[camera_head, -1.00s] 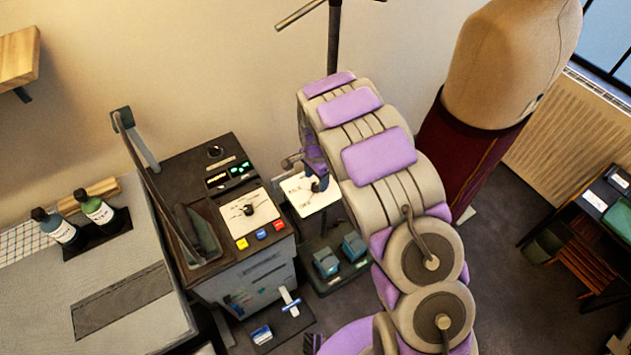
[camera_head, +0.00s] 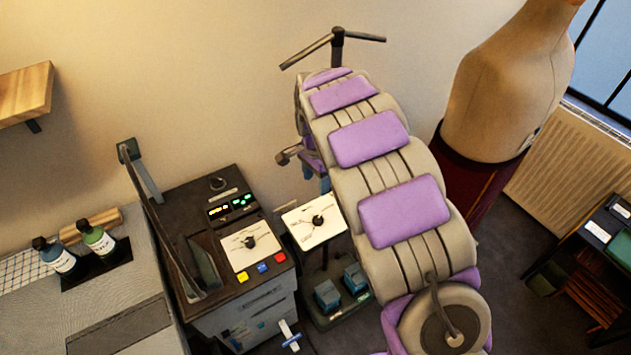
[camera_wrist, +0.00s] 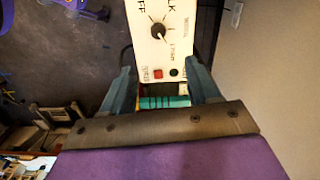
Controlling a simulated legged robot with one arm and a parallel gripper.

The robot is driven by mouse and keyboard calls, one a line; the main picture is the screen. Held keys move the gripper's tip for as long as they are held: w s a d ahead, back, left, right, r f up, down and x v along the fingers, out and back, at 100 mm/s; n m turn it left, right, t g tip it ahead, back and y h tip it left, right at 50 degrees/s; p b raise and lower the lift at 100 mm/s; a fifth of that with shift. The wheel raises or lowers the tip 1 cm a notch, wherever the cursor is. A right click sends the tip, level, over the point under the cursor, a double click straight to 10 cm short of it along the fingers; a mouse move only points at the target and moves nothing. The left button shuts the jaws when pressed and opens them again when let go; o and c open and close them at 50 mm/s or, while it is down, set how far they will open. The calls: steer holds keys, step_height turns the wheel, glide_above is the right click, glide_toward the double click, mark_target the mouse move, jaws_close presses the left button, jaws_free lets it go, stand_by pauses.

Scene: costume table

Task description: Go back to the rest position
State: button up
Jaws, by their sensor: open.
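My gripper (camera_wrist: 160,72) shows in the wrist view, its two dark fingers spread apart with a gap between them. I see nothing held in the gap. In the head view my purple and grey arm reaches away from me through the middle of the picture.
A dark console (camera_head: 190,200) stands left of the arm, with a white panel on a stand (camera_head: 300,238) between them. Two bottles (camera_head: 97,238) stand on the grey table (camera_head: 60,310). A mannequin (camera_head: 510,85) and a dark shelf (camera_head: 600,225) stand to the right.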

steer(key=shift+d, duration=0.1)
stand_by(0.3)
steer(key=s+d+r+n+b, duration=0.2)
steer(key=s+d+r, duration=0.2)
steer(key=s+d, duration=0.3)
steer(key=s+d+r+n+b, duration=0.1)
steer(key=s+d+r, duration=0.4)
steer(key=s, duration=0.4)
steer(key=s+d+f+n+b, duration=0.1)
steer(key=s+n, duration=0.1)
steer(key=s, duration=0.6)
steer(key=s+d+f+n+g+b, duration=0.1)
steer(key=s+d+n, duration=0.1)
steer(key=s, duration=0.6)
steer(key=s+d+f+n+b, duration=0.1)
steer(key=s+f+n, duration=0.1)
steer(key=s, duration=0.6)
steer(key=shift+d+n+g, duration=0.3)
steer(key=shift+n+g, duration=0.1)
stand_by(1.2)
